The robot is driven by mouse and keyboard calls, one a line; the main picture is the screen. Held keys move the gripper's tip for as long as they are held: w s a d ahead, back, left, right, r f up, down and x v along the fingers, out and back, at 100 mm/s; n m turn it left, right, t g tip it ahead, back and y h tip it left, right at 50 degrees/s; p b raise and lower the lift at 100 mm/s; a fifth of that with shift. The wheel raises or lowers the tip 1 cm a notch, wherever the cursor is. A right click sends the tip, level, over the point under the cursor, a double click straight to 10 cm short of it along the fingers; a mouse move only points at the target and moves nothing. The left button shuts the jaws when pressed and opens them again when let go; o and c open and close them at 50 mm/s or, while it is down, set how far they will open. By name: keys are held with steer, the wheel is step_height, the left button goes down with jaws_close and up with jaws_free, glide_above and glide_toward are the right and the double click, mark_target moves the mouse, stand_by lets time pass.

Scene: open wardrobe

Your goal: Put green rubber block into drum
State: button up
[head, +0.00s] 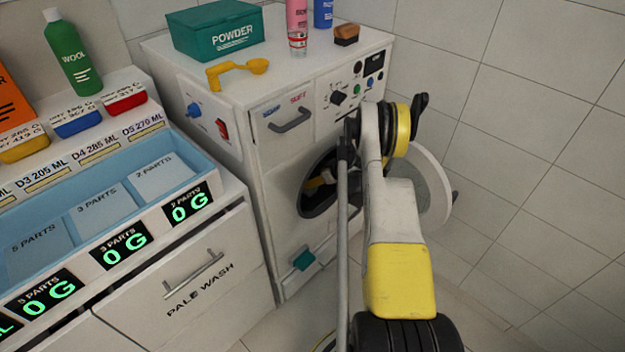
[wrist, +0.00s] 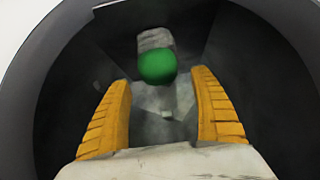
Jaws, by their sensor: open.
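The green rubber block (wrist: 157,67) shows in the wrist view as a rounded, smooth green shape inside the dark drum (wrist: 55,85), beyond my fingertips and near the middle. My gripper (wrist: 161,80) is open, its two yellow fingers apart with the green shape in line with the gap between them. No finger visibly touches it. In the head view my gripper (head: 318,181) reaches into the drum opening (head: 316,204) of the white washing machine (head: 274,205). The green block is hidden there.
The round door (head: 434,188) stands open to the right of my arm. A green powder box (head: 214,30), yellow scoop (head: 238,71), bottles and a brown-black block (head: 346,35) are on top. A counter with a blue tray (head: 190,150) stands left.

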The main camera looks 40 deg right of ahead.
steer(key=p+v, duration=0.2)
steer(key=v, duration=0.7)
steer(key=shift+s+r+p, duration=0.25)
steer(key=shift+p, duration=0.1)
